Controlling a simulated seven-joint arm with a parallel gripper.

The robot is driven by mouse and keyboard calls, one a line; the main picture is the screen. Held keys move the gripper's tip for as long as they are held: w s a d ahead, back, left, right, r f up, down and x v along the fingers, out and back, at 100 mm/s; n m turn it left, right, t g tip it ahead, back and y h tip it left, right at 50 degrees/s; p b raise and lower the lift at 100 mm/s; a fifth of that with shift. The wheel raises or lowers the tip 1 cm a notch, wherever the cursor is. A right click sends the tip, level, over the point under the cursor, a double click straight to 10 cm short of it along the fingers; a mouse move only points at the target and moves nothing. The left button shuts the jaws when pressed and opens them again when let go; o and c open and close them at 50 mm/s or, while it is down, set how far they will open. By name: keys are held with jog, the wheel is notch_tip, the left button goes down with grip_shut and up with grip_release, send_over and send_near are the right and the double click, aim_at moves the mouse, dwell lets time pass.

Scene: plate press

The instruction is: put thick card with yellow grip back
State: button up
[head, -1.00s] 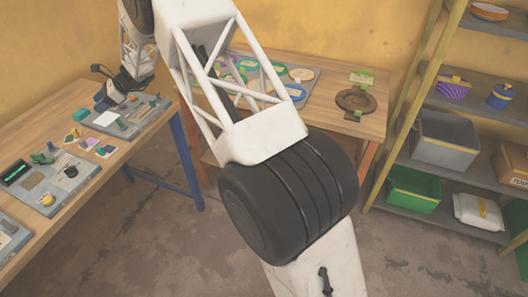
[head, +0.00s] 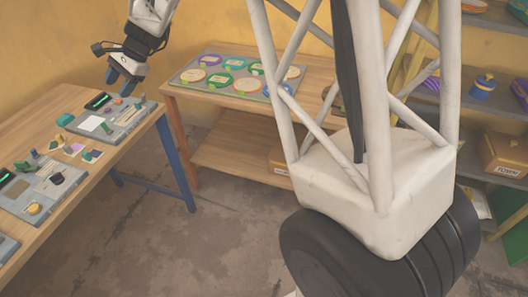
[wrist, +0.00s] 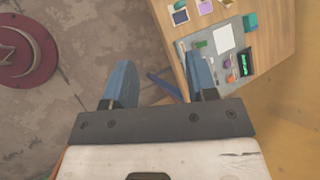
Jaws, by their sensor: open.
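My gripper (head: 119,82) is open and empty, above the right end of the left workbench in the head view. In the wrist view its two blue fingers (wrist: 161,82) are wide apart, with floor and the bench edge between and beyond them. Several small cards (head: 76,150) lie on the bench between two grey boards, and they also show at the top of the wrist view (wrist: 181,16). They are too small to tell which is the thick card with the yellow grip. The far grey board (head: 138,121) carries a white sheet (head: 90,124) and small parts.
The near grey board (head: 18,203) holds a dark device and a yellow round piece (head: 34,208). A teal block (head: 65,120) stands by the far board. A back table (head: 185,93) bears a tray of round plates. A dark red round object (wrist: 25,55) is on the floor.

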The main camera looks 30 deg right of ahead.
jog(key=s+d+r+n+t+h, duration=0.1)
jog(key=s+d+r+n+h, duration=0.15)
jog(key=s+d, duration=0.65)
jog(key=s+d+r+n+h, duration=0.2)
jog(key=s+d+n, duration=0.15)
jog(key=s, duration=0.85)
jog(key=s+d+f+n+h, duration=0.2)
jog(key=s+d, duration=0.3)
jog(key=s, duration=0.6)
jog(key=s+d+f+n+t+h, duration=0.1)
jog(key=s+d+n+h, duration=0.1)
jog(key=s+d, duration=0.4)
jog(key=shift+s+d+f+t, duration=0.2)
jog(key=shift+s+f+t, duration=0.15)
jog(key=shift+s, duration=2)
